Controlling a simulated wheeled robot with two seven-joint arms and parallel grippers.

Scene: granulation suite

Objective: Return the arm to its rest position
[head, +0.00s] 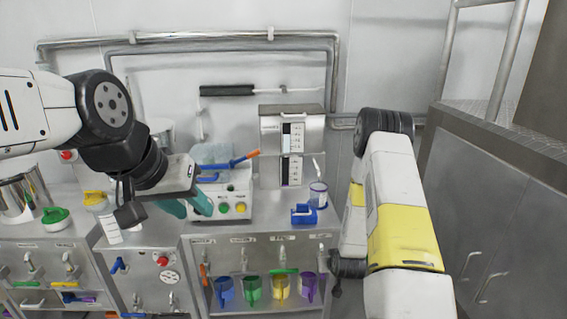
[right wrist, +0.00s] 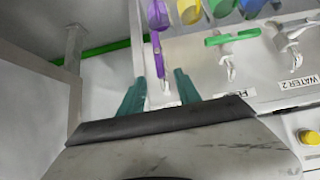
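My left arm reaches in from the left in the head view. Its gripper (head: 187,206) has two teal fingers spread apart with nothing seen between them, in front of the white button box (head: 236,196). My right arm (head: 398,220) stands bent at the right, with its yellow and white links and a dark joint on top. Its gripper is not visible in the head view. In the right wrist view the right gripper (right wrist: 160,92) has its teal fingers apart and seems empty, with the purple jug (right wrist: 157,18) and a tap beyond them.
Coloured jugs (head: 251,287) hang under labelled taps on the steel front. A blue tape dispenser (head: 304,214) and a clear cup (head: 318,194) stand on the counter. A green-lidded container (head: 56,218) stands at left. A steel cabinet (head: 490,190) borders the right side.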

